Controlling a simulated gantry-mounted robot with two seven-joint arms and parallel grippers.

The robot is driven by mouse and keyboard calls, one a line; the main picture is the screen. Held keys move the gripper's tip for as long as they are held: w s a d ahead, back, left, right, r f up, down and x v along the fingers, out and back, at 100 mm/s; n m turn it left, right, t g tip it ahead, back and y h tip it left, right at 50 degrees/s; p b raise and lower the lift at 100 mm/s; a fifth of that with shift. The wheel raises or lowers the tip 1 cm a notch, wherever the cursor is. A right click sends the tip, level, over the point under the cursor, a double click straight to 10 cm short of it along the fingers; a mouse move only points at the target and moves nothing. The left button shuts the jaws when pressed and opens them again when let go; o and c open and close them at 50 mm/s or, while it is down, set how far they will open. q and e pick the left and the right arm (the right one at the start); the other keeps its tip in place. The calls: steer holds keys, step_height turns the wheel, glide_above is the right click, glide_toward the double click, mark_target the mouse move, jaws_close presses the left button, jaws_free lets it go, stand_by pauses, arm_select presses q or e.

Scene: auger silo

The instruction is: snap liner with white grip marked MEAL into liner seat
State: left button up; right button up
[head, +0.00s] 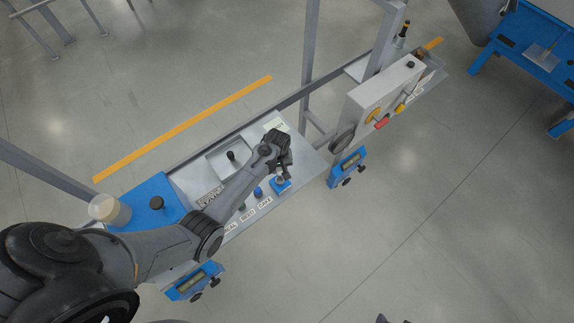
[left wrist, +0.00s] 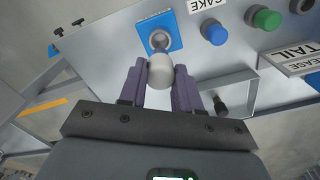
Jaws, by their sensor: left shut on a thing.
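My left gripper (head: 281,170) is over the panel in the head view, beside the blue square seat plate (head: 281,185). In the left wrist view its two purple fingers (left wrist: 160,82) are shut on a white grip (left wrist: 160,70). A grey ring-shaped end shows just beyond the grip, over the blue seat plate (left wrist: 158,28). I cannot tell whether the liner touches the seat or is in it. No MEAL mark is readable on the grip. Two small dark tips (head: 395,320) at the head view's bottom edge may be my right gripper.
Blue (left wrist: 214,32) and green (left wrist: 266,18) knobs stand beside the seat, with labels such as CAKE. A square tray (head: 232,156) holding a dark-knobbed piece lies behind. A grey box (head: 384,95) with coloured handles stands right. A pale jar (head: 110,209) stands left.

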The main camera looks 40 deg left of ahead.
mark_target(279, 172)
stand_by(0.5)
arm_select(q)
steer(key=shift+r+p, duration=0.1)
steer(key=shift+p, duration=0.2)
steer(key=shift+f+b, duration=1.2)
steer(key=shift+f, duration=1)
